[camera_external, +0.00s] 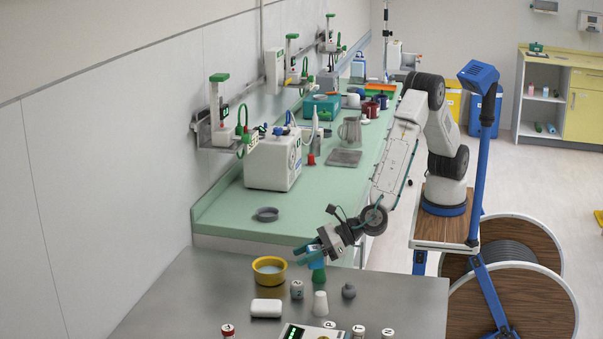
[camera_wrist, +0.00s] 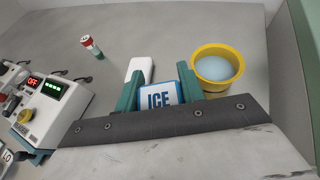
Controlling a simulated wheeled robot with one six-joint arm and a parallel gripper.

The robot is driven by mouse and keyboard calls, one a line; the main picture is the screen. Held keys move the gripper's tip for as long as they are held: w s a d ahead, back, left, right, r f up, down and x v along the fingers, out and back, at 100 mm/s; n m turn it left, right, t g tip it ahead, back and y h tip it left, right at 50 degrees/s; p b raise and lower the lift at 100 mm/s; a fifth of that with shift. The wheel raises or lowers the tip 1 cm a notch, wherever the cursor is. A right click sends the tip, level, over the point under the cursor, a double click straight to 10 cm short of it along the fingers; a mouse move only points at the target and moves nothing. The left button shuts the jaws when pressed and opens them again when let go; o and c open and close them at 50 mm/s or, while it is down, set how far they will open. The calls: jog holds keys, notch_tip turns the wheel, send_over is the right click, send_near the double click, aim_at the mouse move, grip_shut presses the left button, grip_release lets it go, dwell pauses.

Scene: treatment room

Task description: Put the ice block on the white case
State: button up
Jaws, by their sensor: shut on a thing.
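The ice block (camera_wrist: 157,98), white with a blue edge and the word ICE, is between the two green fingers of my gripper (camera_wrist: 158,88) in the wrist view. My gripper is shut on it. In the camera_external view my gripper (camera_external: 314,262) is above the far part of the grey table, and I cannot clearly make out the block there. The white case (camera_external: 266,308) is a low, rounded white piece lying on the table, left of and nearer than my gripper. In the wrist view the white case (camera_wrist: 140,68) shows beyond the block, partly hidden by the block and a finger.
A yellow bowl (camera_external: 268,279) stands behind the white case; it also shows in the wrist view (camera_wrist: 218,91). A small pot (camera_external: 297,290), a white cup (camera_external: 320,304) and a grey knob-shaped piece (camera_external: 348,291) stand to the right. A red-capped vial (camera_external: 228,332) is nearer.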

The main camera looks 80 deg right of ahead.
jog(key=shift+s+d+f+m, duration=0.15)
jog(key=shift+s+d+f, duration=0.1)
jog(key=shift+d, duration=0.25)
jog(key=shift+s+d+f+m, duration=0.15)
jog(key=shift+d+f, duration=0.1)
jog(key=shift+d, duration=0.25)
jog(key=shift+w+a+h, duration=0.15)
jog(key=shift+w+h, duration=0.15)
jog(key=shift+w, duration=0.05)
send_over(259, 299)
jog(key=shift+f, duration=2.45)
jog(key=shift+f, duration=0.2)
jog(key=o, duration=1)
jog(key=shift+c, duration=0.2)
jog(key=shift+o, duration=0.2)
jog(key=shift+r, duration=0.15)
